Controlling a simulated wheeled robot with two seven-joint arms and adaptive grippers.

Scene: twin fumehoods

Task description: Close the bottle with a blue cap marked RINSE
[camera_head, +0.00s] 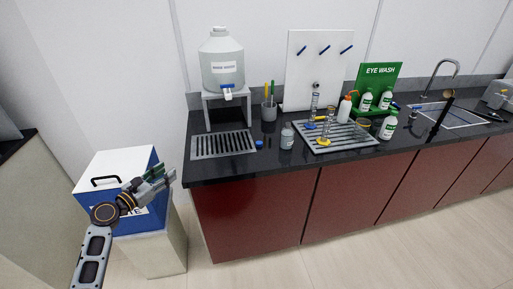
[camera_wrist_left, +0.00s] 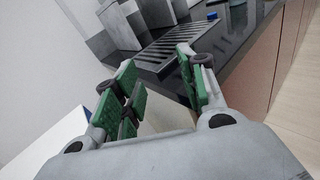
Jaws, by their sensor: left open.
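A small clear bottle (camera_head: 287,137) with a pale label stands upright on the black counter, left of the grey rack tray; its label is too small to read. A small blue cap (camera_head: 259,144) lies on the counter to the left of the bottle, apart from it. In the left wrist view the blue cap (camera_wrist_left: 212,15) shows small near the top edge. My left gripper (camera_head: 163,176) is open and empty, in front of the blue and white box, left of and lower than the counter. Its green-padded fingers (camera_wrist_left: 157,80) are spread in the wrist view. My right gripper is out of view.
A large water jug (camera_head: 222,62) stands on a stand above a slotted drain grate (camera_head: 223,143). A pen cup (camera_head: 269,112) stands behind the cap. The rack tray (camera_head: 350,143) holds glassware. Green-labelled bottles and a sink are further right. The blue and white box (camera_head: 128,165) is near my left arm.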

